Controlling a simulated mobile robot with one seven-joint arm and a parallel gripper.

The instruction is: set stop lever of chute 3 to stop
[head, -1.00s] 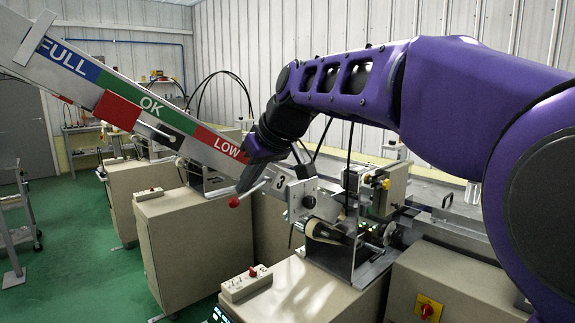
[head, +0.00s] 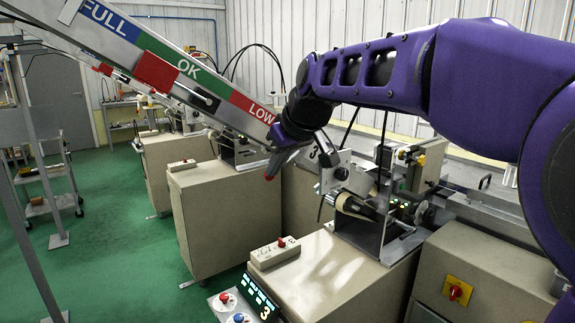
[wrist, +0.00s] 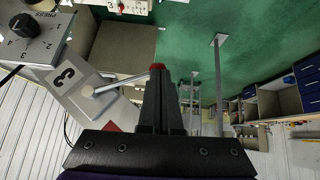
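The stop lever of chute 3 is a thin metal rod with a red knob (head: 270,177), beside the plate marked 3 (head: 325,158). In the wrist view the rod (wrist: 108,86) runs from a round pivot towards my fingertips, and the red knob (wrist: 158,66) shows just past them. My gripper (head: 279,165) is in front of the lower end of chute 3 (head: 190,68), fingers pointing down-left at the knob. The fingers (wrist: 160,80) look shut together in the wrist view. Whether they touch the knob is hard to tell. In the head view the gripper hides most of the rod.
The machine's dial plate (wrist: 30,35) is close on the left in the wrist view. A small control box (head: 275,251) and a lit panel marked 3 (head: 262,297) lie below the lever. Green floor (head: 120,240) is open to the left; a metal cart (head: 45,170) stands there.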

